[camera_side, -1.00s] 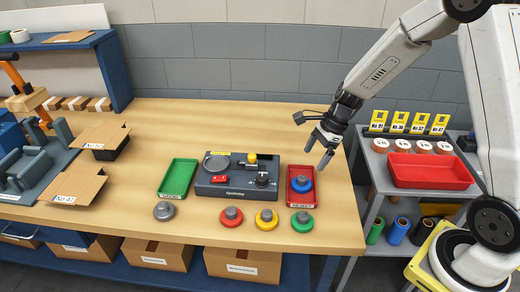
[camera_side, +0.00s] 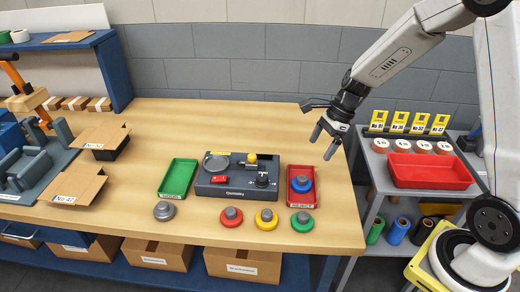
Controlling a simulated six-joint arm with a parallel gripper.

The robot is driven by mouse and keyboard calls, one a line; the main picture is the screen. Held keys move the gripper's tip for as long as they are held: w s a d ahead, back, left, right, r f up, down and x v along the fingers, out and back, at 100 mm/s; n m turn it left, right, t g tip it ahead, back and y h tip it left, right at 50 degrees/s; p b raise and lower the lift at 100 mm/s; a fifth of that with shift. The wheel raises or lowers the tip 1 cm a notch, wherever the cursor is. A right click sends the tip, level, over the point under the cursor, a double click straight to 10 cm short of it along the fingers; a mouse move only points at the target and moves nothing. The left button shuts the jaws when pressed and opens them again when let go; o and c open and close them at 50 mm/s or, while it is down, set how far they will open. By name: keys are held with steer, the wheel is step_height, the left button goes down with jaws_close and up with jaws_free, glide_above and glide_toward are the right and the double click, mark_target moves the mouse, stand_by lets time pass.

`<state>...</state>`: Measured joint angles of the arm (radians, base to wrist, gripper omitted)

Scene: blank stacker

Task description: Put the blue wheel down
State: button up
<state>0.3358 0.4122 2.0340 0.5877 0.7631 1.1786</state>
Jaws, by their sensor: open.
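The blue wheel (camera_side: 301,184) with a grey hub lies in the red tray (camera_side: 292,199) at the right side of the wooden table. My gripper (camera_side: 321,146) is open and empty. It hangs in the air above and to the right of the red tray, near the table's right edge, apart from the wheel.
A dark grey device (camera_side: 236,180) stands left of the red tray, with a green tray (camera_side: 178,177) beyond it. A red wheel (camera_side: 231,219), yellow wheel (camera_side: 266,222), green wheel (camera_side: 303,224) and grey wheel (camera_side: 164,211) lie along the front. The table's back is clear.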

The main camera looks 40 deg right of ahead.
steer(key=s+a+n+h, duration=0.2)
steer(key=s+n, duration=0.4)
steer(key=n, duration=0.5)
steer(key=s+a+n+h, duration=0.2)
steer(key=s+a+n, duration=0.2)
steer(key=n, duration=0.7)
steer(key=shift+s+a+r+t, duration=0.15)
steer(key=shift+s+a+t, duration=0.25)
steer(key=shift+s, duration=0.5)
